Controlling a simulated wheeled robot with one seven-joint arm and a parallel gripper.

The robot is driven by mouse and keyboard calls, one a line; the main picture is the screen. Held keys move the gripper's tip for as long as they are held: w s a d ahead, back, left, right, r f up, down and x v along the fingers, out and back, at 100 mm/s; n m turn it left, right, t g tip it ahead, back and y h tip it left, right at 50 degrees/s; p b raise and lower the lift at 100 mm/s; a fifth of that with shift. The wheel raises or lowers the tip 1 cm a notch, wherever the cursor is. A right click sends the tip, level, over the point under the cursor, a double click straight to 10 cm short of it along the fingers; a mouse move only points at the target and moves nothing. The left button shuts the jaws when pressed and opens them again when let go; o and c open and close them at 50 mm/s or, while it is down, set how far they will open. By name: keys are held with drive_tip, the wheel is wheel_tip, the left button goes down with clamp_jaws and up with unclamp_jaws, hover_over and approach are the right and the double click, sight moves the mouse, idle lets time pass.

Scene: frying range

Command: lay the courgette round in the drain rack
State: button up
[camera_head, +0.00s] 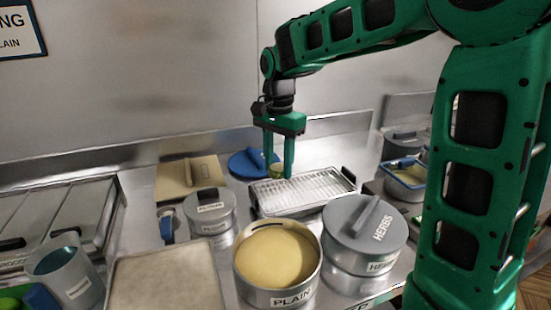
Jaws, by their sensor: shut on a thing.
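My gripper (279,172) points down over the left part of the drain rack and is shut on a small yellow-green round, the courgette round (275,171). The fingers partly hide the round. The drain rack (325,190) is a metal wire grid in a shallow tray with dark end handles, and its grid looks empty. The round is near the rack's back left edge; I cannot tell whether it touches the grid.
A blue lid (245,163) lies behind left. A smaller lidded pot (210,212) stands left. A blue-rimmed container (405,182) is right.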

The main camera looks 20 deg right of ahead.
sight(279, 195)
drive_tip(key=shift+d+f, duration=0.15)
drive_tip(key=shift+f, duration=3.1)
drive_tip(key=o, duration=0.9)
drive_tip(key=shift+c, duration=0.2)
wheel_tip(279, 195, up, 10)
drive_tip(key=shift+w+f, duration=0.1)
drive_tip(key=shift+f, duration=0.1)
drive_tip(key=shift+r, duration=0.55)
